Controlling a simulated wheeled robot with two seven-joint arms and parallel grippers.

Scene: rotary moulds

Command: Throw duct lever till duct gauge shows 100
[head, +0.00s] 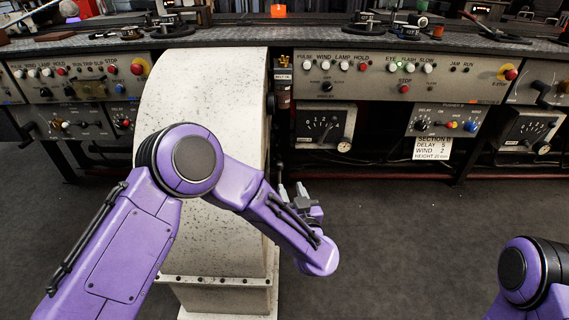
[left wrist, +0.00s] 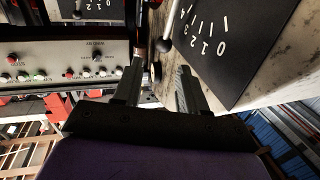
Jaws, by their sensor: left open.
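The cream, speckled duct (head: 205,150) stands left of centre in the head view. In the left wrist view, a black scale plate (left wrist: 232,60) with white marks and numerals is on its side. My left gripper (head: 300,192) is beside the duct's right side. No gauge reading 100 can be made out. My right gripper is out of view.
A control bench runs across the back, with button panels (head: 435,68) and small dial boxes (head: 324,126) below. A printed note (head: 432,148) hangs at the right. The dark floor (head: 420,235) right of the duct is clear.

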